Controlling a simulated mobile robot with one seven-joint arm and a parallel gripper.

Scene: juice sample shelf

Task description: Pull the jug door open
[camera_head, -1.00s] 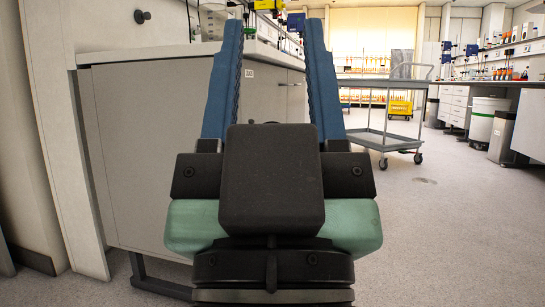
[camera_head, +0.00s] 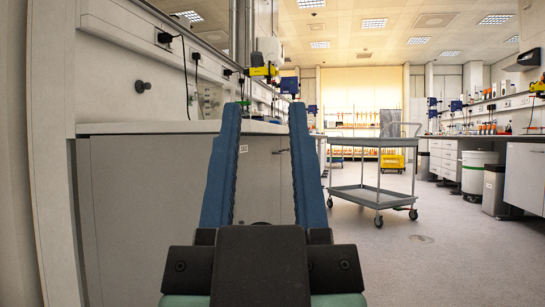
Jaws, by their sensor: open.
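My gripper (camera_head: 265,107) reaches forward from the bottom centre, with its two long blue ribbed fingers spread wide and nothing between them. Grey cabinet fronts (camera_head: 155,215) run beneath a white counter (camera_head: 165,128) on the left. Further along them, a small handle (camera_head: 281,151) shows between the fingers, beyond the fingers and apart from them. A clear jug-like vessel (camera_head: 210,103) stands on the counter, partly hidden by the left finger. I cannot tell for certain which front is the jug door. No door looks open. The left finger hides part of the fronts.
A grey two-shelf cart (camera_head: 372,196) stands on the floor right of my gripper. A white bin (camera_head: 478,172) and a dark-topped bench (camera_head: 525,139) are at the far right. The floor (camera_head: 430,265) at lower right is clear. A pale wall edge (camera_head: 50,150) stands close at left.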

